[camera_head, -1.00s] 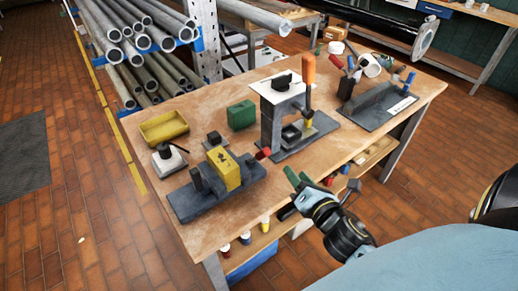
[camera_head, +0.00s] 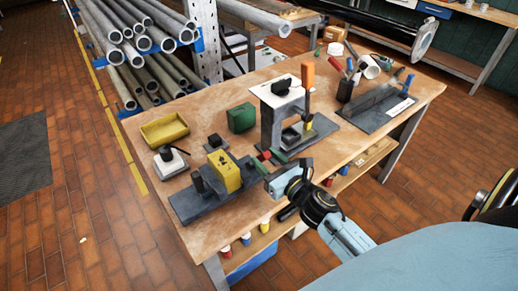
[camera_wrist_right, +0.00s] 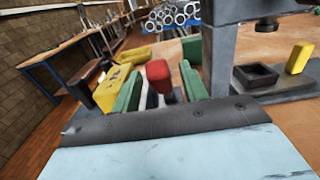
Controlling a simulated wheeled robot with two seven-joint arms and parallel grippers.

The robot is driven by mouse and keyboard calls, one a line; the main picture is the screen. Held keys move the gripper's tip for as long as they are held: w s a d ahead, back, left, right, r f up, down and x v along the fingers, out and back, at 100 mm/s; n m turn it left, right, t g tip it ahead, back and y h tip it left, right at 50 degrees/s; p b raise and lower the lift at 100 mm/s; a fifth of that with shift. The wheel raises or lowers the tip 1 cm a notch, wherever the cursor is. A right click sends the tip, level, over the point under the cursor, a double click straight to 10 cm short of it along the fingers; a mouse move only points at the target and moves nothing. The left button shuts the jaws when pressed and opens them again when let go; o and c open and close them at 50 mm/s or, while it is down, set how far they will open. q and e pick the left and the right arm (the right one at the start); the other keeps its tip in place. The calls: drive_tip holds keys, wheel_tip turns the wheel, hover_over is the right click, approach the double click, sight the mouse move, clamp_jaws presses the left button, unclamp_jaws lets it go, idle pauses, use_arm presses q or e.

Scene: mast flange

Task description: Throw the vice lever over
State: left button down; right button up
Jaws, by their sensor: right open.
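The vice (camera_head: 207,202) is a dark grey body with a yellow block (camera_head: 223,172) on it, standing at the front left of the bench. Its lever end appears as a red knob (camera_head: 265,156) at the vice's right end; the rod is mostly hidden. My right gripper (camera_head: 270,162) comes from the front right, with green fingers open at the knob. In the right wrist view the red knob (camera_wrist_right: 158,74) lies between the two spread fingers of my right gripper (camera_wrist_right: 160,80), with a gap showing on each side. My left gripper is out of view.
A grey press (camera_head: 284,120) with an orange handle stands just right of the knob, close to my right fingers. A green block (camera_head: 241,117), a yellow tray (camera_head: 164,129) and a small grey-white device (camera_head: 169,163) lie behind the vice. The bench's front edge is below my wrist.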

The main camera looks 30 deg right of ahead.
drive_tip(key=shift+w+a, duration=0.15)
drive_tip(key=shift+w, duration=1.75)
drive_tip(key=shift+c, duration=0.4)
clamp_jaws()
